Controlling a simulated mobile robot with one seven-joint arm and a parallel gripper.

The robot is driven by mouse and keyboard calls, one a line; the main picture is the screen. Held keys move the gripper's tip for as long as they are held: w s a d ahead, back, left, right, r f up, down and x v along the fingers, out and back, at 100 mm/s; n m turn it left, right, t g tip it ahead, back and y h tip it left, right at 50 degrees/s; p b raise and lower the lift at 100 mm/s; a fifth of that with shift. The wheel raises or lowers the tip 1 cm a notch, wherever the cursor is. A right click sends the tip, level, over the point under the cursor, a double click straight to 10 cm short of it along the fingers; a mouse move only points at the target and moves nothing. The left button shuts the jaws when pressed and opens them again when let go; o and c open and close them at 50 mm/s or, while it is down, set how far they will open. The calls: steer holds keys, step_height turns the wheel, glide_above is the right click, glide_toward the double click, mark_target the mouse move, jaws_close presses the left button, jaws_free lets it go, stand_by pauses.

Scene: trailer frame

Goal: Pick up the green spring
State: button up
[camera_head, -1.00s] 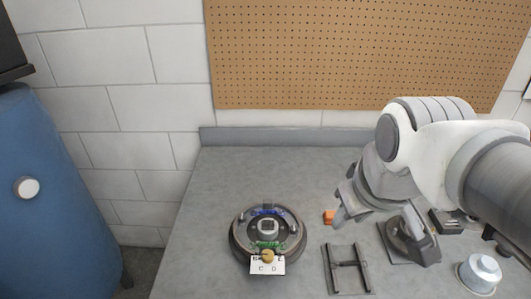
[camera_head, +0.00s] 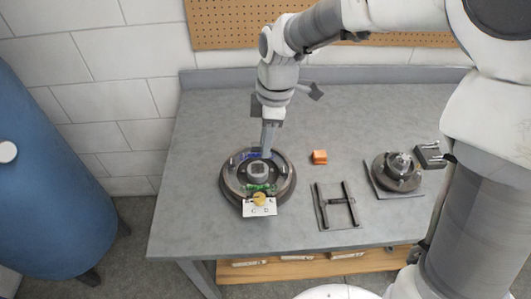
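The green spring (camera_head: 262,188) lies near the front of a round dark drum assembly (camera_head: 229,189) on the grey workbench. A blue spring (camera_head: 251,156) lies near the back of the same assembly. My gripper (camera_head: 268,149) points down at the back part of the assembly, close to the blue spring and behind the central square hub (camera_head: 258,170). The green spring is in front of the hub, apart from my gripper. The fingers are seen edge-on and small, so I cannot tell whether they are open or hold anything.
A white lettered card (camera_head: 262,209) with a yellow round piece (camera_head: 259,198) sits at the assembly's front edge. A blue tank (camera_head: 45,170) stands left of the bench.

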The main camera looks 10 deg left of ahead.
glide_above(259, 186)
steer(key=f, duration=1)
steer(key=shift+s+d+b, duration=0.1)
steer(key=shift+d+b, duration=0.2)
steer(key=shift+d, duration=0.05)
steer(key=shift+a+f, duration=0.15)
steer(key=shift+f, duration=1.35)
steer(key=shift+a+f, duration=0.1)
steer(key=shift+f, duration=1.4)
jaws_close()
